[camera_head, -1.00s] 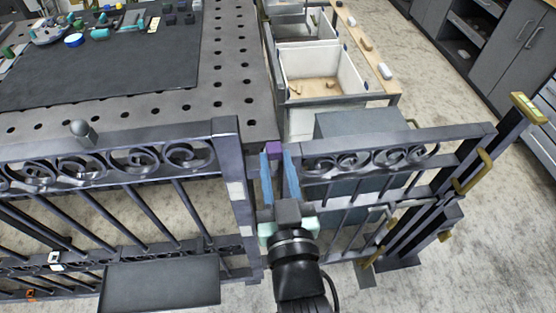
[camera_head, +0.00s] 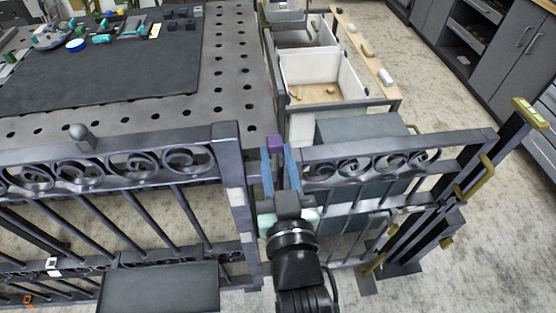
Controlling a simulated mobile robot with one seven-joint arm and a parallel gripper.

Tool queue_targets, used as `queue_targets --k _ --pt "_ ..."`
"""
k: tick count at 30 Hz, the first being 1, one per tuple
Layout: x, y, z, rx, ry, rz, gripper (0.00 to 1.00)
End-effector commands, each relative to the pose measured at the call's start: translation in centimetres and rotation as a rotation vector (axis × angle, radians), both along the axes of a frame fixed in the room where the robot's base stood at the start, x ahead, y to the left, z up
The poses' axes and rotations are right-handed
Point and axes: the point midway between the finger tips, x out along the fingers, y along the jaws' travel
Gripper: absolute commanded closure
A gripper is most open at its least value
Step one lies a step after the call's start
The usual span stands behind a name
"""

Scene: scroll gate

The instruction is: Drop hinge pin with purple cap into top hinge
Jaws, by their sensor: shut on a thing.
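The purple cap of the hinge pin (camera_head: 275,142) shows between the blue fingertips of my gripper (camera_head: 279,160). My gripper is shut on the pin at the gap between the left gate panel (camera_head: 228,150) and the right gate panel (camera_head: 390,150). The pin's shaft below the cap is hidden by the gripper. The top hinge is at this gap, behind the fingers, and I cannot make it out clearly. I cannot tell whether the pin is in the hinge or above it.
A perforated workbench (camera_head: 231,75) with a dark mat stands behind the left panel. White bins (camera_head: 322,75) stand behind the gap. Brass handles (camera_head: 473,175) stick out at the right panel's far end. A dark tray (camera_head: 158,287) is at the front left.

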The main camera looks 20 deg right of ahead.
Motion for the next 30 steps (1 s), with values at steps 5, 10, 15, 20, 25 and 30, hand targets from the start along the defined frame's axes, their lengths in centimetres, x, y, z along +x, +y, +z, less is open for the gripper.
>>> queue_targets --k 5,10,15,20,25,30 --pt "0.6 -0.1 0.0 0.0 -0.003 0.0 1.0" --pt "1.0 -0.3 -0.2 -0.001 -0.002 0.0 1.0" --pt "1.5 -0.4 -0.3 -0.001 -0.002 0.0 1.0" --pt "1.9 -0.6 -0.5 -0.002 -0.002 0.0 1.0" --pt "2.4 -0.7 -0.6 -0.002 -0.002 0.0 1.0" --pt "2.9 -0.8 -0.7 -0.002 -0.003 0.0 1.0"
